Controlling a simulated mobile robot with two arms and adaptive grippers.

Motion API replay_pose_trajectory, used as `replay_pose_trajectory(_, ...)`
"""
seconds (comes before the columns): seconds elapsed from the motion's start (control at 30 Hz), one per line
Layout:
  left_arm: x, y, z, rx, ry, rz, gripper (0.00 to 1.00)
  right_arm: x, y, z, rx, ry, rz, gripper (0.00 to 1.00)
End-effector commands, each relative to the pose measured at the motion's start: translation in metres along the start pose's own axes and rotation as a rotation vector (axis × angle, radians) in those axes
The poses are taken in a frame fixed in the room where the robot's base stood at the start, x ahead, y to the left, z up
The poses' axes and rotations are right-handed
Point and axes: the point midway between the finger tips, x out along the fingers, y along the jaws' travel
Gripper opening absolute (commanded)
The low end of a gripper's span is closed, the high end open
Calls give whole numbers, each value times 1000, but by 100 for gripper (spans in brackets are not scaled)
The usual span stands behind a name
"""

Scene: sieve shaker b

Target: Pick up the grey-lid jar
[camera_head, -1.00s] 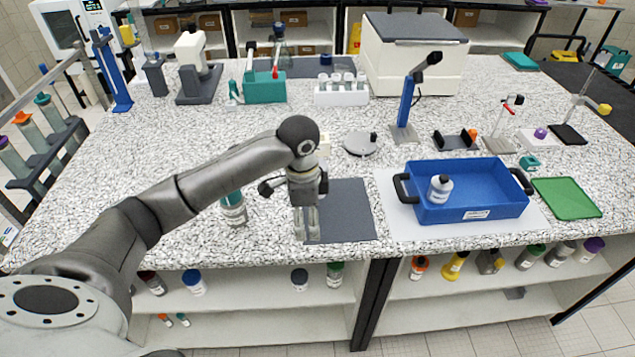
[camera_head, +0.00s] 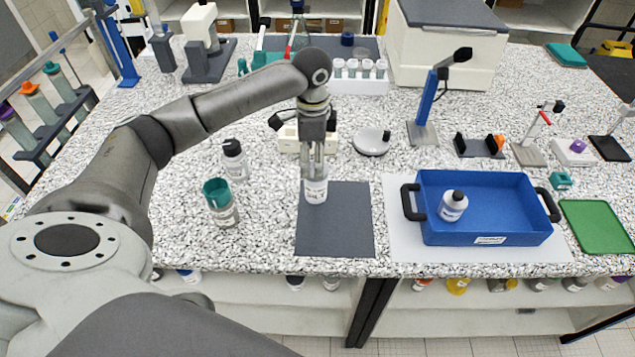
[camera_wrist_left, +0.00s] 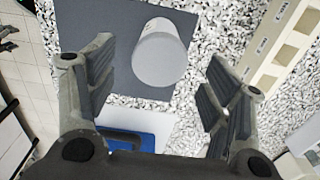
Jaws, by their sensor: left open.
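The grey-lid jar (camera_head: 316,190) is white and stands upright at the back edge of the dark grey mat (camera_head: 335,235). In the left wrist view its round grey lid (camera_wrist_left: 159,60) shows from above, between the finger lines and beyond the fingertips. My left gripper (camera_head: 313,168) points down just over the jar, and its fingers hide the jar's top in the head view. In the left wrist view the left gripper (camera_wrist_left: 155,85) is open, with a wide gap and nothing between its pads. My right gripper is not in view.
A teal-lid jar (camera_head: 222,208) and a black-capped bottle (camera_head: 235,162) stand left of the mat. A blue tray (camera_head: 500,210) holding a white bottle (camera_head: 453,205) is at the right. A cream block (camera_head: 290,140) lies behind the gripper. The mat's front is clear.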

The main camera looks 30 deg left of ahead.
Motion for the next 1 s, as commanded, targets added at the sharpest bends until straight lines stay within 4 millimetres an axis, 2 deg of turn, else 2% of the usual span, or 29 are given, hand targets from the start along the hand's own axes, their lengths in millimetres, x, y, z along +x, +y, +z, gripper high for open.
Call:
replay_pose_trajectory(0.27, 23, 2, -2, 1, -1, 2, 74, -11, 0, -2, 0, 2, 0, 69)
replay_pose_trajectory(0.4, 43, 3, -4, 0, -2, 2, 74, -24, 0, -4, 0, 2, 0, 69)
replay_pose_trajectory(0.53, 61, 3, -4, 1, -1, 1, 74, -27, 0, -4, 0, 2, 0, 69)
replay_pose_trajectory(0.83, 68, 2, -4, 1, 0, -2, 74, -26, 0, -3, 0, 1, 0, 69)
replay_pose_trajectory(1.0, 68, 2, -4, 1, 0, -2, 53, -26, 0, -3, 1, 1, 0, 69)
